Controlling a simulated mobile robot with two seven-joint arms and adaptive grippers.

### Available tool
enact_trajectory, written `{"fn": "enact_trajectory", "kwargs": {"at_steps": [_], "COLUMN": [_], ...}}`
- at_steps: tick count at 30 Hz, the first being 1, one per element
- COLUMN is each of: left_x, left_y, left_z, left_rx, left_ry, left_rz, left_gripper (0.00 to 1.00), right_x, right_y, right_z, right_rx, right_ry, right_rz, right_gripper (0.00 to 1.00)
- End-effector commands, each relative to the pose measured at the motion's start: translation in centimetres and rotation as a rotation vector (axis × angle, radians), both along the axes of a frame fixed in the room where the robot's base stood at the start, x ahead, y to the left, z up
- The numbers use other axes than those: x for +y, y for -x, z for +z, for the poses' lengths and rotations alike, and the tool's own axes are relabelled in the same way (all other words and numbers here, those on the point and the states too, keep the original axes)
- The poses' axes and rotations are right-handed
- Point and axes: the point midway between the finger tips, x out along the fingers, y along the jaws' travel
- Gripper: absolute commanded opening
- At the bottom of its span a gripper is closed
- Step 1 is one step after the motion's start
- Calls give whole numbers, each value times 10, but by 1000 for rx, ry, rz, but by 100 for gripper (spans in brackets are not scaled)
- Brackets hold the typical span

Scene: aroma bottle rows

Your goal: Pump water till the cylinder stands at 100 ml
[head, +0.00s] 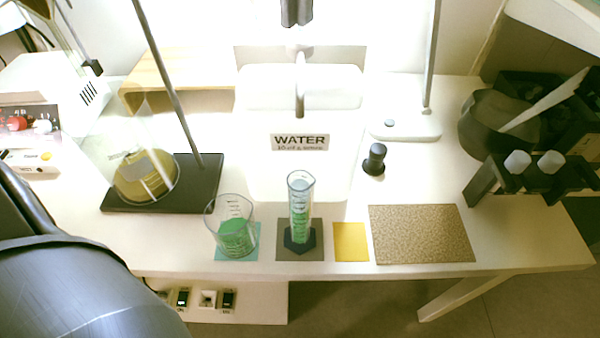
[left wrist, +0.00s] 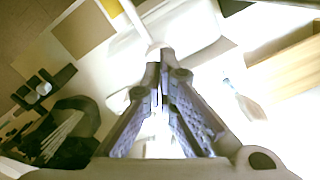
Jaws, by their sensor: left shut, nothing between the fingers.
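The graduated cylinder (head: 300,215) stands upright on its dark base on a grey-brown mat, with green liquid inside. Its marks are too small to read the level. The white water dispenser (head: 270,185), labelled "WATER", stands behind it. Its pump spout (head: 299,90) points forward, toward the cylinder. My left gripper (head: 298,22) is at the top edge of the head view, above the pump. Its fingers are shut and empty in the left wrist view (left wrist: 158,75). I cannot tell whether it touches the pump. My right gripper is not in view.
A beaker (head: 236,238) of green liquid stands left of the cylinder. A yellow mat (head: 351,242) and a speckled brown mat (head: 422,234) lie bare to the right.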

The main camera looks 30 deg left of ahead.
Motion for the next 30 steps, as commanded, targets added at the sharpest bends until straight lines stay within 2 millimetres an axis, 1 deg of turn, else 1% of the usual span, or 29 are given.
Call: {"fn": "enact_trajectory", "kwargs": {"at_steps": [12, 30], "left_x": [0, 0], "left_y": [0, 0], "left_z": [0, -12], "left_rx": [-1, 0], "left_ry": [0, -1], "left_rz": [0, 0], "left_gripper": [0, 0], "right_x": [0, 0], "right_y": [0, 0], "right_z": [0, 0], "right_rx": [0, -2], "right_ry": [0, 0], "right_rz": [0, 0], "right_gripper": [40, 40]}}
